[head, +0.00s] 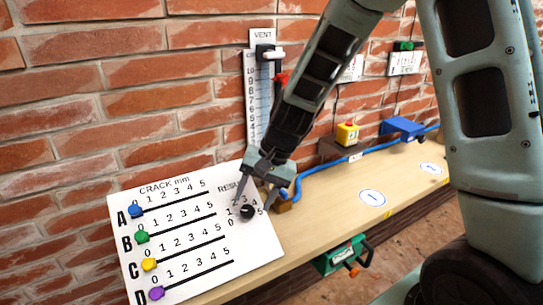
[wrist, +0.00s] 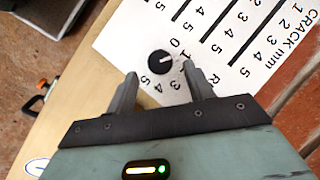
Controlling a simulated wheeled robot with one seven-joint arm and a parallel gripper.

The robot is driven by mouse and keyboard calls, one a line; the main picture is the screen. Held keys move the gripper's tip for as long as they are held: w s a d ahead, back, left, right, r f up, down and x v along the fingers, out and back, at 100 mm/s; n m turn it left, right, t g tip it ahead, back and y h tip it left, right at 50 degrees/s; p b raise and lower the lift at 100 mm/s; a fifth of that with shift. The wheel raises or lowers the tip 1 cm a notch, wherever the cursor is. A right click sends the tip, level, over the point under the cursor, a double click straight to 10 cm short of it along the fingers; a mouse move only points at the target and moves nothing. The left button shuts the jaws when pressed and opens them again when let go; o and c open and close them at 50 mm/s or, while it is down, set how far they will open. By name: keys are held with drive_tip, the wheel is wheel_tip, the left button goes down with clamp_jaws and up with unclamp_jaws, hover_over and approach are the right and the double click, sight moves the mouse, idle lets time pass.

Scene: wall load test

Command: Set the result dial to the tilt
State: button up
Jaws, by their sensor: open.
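The result dial is a round black knob (head: 247,211) at the right end of a white board (head: 190,262), under the printed word RESULT. It also shows in the wrist view (wrist: 160,62), where its white mark seems to point towards the 1. Small numbers ring the dial, some hidden by a finger. My gripper (head: 252,206) is open and empty, tips towards the board. In the wrist view, my gripper (wrist: 160,80) has one finger on each side of the dial's line, with the dial just beyond the tips. Contact cannot be told. No readable tilt value shows.
Sliders A to D (head: 136,211) lie left of the dial on the board. A VENT scale (head: 258,95) with a red piece stands behind my arm. A yellow button box (head: 347,134), blue bracket (head: 402,128) and blue cable lie right. A green tool (head: 341,257) hangs at the shelf's front.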

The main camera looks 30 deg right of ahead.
drive_tip(key=v, duration=1.4)
drive_tip(key=shift+s, duration=0.1)
drive_tip(key=s+a+f+n+h, duration=0.2)
drive_tip(key=s+a+n, duration=0.4)
drive_tip(key=s, duration=0.4)
drive_tip(key=s+a+f+n+g+h, duration=0.1)
drive_tip(key=s+a+f+n, duration=0.3)
drive_tip(key=s+a+n, duration=0.3)
drive_tip(key=s+n, duration=0.1)
drive_tip(key=s, duration=0.3)
drive_tip(key=shift+a+f+h, duration=0.2)
drive_tip(key=shift+f+h, duration=0.15)
drive_tip(key=shift+h, duration=0.05)
drive_tip(key=shift+s, duration=0.15)
